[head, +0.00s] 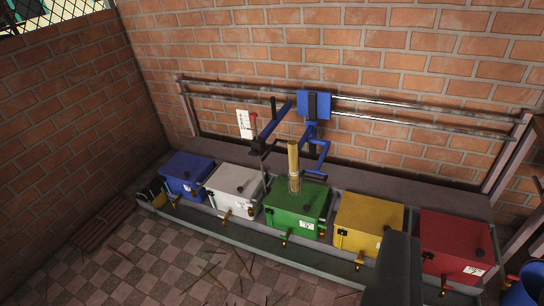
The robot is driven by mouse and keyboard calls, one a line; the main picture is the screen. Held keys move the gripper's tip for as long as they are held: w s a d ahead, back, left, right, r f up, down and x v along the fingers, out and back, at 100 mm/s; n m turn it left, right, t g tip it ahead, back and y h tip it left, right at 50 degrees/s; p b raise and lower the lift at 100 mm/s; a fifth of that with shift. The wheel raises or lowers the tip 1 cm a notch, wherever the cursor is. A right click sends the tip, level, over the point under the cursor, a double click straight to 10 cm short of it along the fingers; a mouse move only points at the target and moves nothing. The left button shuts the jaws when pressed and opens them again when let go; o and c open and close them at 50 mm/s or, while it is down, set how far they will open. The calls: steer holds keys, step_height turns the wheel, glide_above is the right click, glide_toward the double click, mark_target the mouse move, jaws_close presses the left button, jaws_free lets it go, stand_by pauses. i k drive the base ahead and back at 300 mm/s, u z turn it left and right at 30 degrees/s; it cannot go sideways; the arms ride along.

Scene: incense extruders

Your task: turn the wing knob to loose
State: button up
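I cannot pick out a wing knob for certain at this size. A blue clamp-like fixture (313,105) sits on the metal rails, with a blue crank-shaped arm (318,150) below it. A brass-coloured upright cylinder (293,165) stands at the green box (297,208). My gripper's fingers do not show. A dark grey block, which looks like part of my own arm, rises from the bottom edge at right and hides parts of the yellow and red boxes.
A blue box (187,174), a white box (236,188), a yellow box (369,222) and a red box (455,240) flank the green one on a long bench. Brass fittings stick out in front. Two horizontal rails (400,112) run along the brick wall. Checkered floor (150,260) is at lower left.

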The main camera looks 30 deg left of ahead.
mark_target(254, 154)
steer(key=z, duration=0.2)
steer(key=k, duration=0.4)
steer(key=u, duration=1.15)
steer(key=i, duration=1.8)
steer(key=z, duration=0.35)
